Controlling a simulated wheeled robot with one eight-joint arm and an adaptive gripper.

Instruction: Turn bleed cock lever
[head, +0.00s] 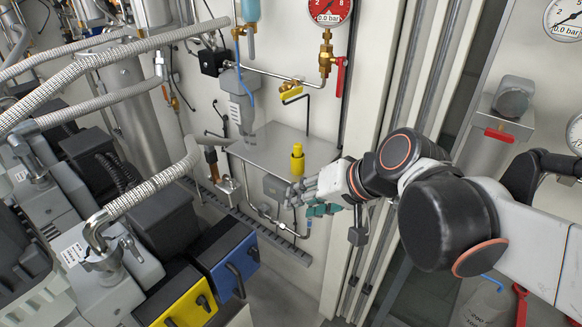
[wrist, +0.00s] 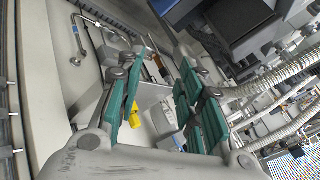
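My gripper (head: 318,197) is at the end of my arm, in front of the wall's lower pipework and just below the grey shelf. In the wrist view its teal fingers (wrist: 165,75) are spread apart with nothing between them. I cannot tell which is the bleed cock lever. A yellow part (wrist: 134,117) shows beside the left finger in the wrist view.
A grey shelf (head: 265,150) projects from the wall, with a yellow fitting (head: 297,160) at its front. Thick braided hoses (head: 95,72) and pump blocks with blue (head: 228,262) and yellow (head: 183,298) panels crowd the left. A red-faced gauge (head: 327,8) is above.

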